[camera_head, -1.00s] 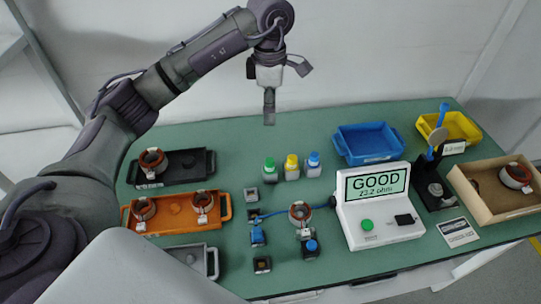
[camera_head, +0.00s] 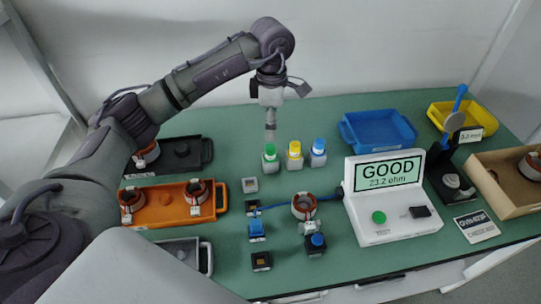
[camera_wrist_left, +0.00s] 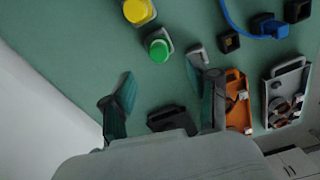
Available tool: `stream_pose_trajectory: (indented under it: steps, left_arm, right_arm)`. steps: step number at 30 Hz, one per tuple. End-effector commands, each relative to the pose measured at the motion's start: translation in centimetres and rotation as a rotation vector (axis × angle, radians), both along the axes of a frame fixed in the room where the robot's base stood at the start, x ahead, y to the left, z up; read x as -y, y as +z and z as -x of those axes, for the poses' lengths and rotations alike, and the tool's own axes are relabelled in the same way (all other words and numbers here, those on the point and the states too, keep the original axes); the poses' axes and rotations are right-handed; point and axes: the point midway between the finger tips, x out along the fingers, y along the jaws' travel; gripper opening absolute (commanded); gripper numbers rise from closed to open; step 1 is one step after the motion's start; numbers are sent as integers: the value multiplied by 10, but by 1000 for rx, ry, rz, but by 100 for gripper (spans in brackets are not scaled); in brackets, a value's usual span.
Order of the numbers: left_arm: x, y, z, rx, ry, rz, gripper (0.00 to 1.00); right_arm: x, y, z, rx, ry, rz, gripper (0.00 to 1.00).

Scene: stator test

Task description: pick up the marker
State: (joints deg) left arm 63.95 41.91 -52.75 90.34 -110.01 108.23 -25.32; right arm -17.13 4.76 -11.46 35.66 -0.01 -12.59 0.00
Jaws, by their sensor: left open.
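Three small capped bottles stand in a row near the back of the green table: green-capped (camera_head: 270,158), yellow-capped (camera_head: 294,155) and blue-capped (camera_head: 318,152). They may be the markers; I cannot tell which one is meant. My left gripper (camera_head: 270,126) is open and empty, pointing down just behind and above the green-capped bottle. In the left wrist view, the green cap (camera_wrist_left: 158,47) lies just beyond the gap between my open fingers (camera_wrist_left: 163,92), and the yellow cap (camera_wrist_left: 137,10) is farther off. The blue cap is out of that view. My right gripper is not in view.
Black (camera_head: 205,152) and orange (camera_head: 160,212) trays with copper rings lie left. Small blocks and a ring (camera_head: 305,207) stand in front of the bottles. A tester (camera_head: 385,215) reading GOOD, a blue bin (camera_head: 378,133), a yellow bin (camera_head: 480,121) and a cardboard box (camera_head: 500,190) stand right.

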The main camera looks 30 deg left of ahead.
Motion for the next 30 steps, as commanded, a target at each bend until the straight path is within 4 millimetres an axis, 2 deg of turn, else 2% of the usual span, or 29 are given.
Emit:
stream_pose_trajectory:
  steps: [4,13,21,30]
  left_arm:
    - [0,-27,1,-4,0,0,60]
    - [-1,-51,0,-3,0,0,60]
    - [-3,-89,-1,-1,0,0,60]
    - [-4,-96,-1,1,0,0,60]
  right_arm:
    - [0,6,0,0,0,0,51]
    - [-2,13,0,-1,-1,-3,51]
    - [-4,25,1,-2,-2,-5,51]
    - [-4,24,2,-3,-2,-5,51]
